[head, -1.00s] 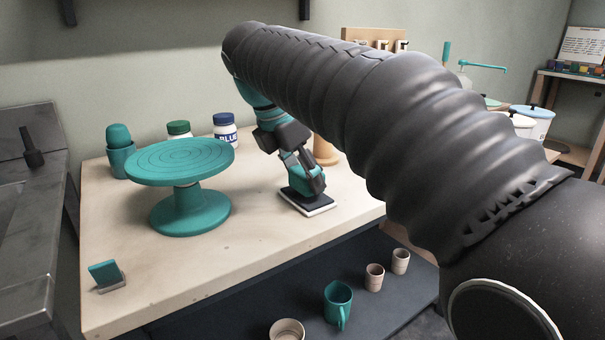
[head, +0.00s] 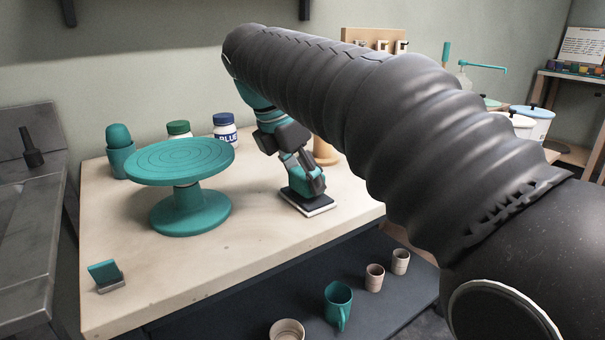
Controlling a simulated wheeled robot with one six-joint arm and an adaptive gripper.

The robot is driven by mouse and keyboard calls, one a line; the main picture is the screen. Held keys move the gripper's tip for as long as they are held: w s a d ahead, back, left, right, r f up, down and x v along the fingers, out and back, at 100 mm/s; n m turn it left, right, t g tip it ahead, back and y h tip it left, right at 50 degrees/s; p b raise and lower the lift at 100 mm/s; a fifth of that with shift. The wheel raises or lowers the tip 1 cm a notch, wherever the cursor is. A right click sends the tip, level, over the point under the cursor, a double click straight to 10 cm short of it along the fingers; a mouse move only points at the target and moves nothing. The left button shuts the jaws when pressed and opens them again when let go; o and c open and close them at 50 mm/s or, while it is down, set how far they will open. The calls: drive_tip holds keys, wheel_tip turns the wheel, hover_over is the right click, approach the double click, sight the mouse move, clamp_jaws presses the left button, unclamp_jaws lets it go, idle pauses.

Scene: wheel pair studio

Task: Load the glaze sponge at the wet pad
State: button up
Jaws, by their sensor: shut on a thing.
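My gripper (head: 309,178) points down at the right part of the table, its dark fingers shut on a small teal block, which looks like the glaze sponge (head: 299,184). The fingers partly hide the sponge. Right under it lies the wet pad, a flat dark pad with a pale edge (head: 320,211). The sponge's underside is at or very close to the pad's dark top; I cannot tell whether it presses on it.
A teal banding wheel (head: 180,162) stands left of my gripper. Behind it are a teal cup (head: 122,161), a green-lidded jar (head: 179,129) and a blue-labelled jar (head: 225,132). A small teal piece in a stand (head: 105,274) sits front left. The table's front middle (head: 225,262) is clear.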

drive_tip(key=shift+f, duration=0.5)
idle(2.3)
wheel_tip(320, 180, up, 3)
drive_tip(key=p, duration=0.3)
drive_tip(key=shift+p, duration=0.3)
drive_tip(key=shift+r+p, duration=0.55)
drive_tip(key=shift+r, duration=1.55)
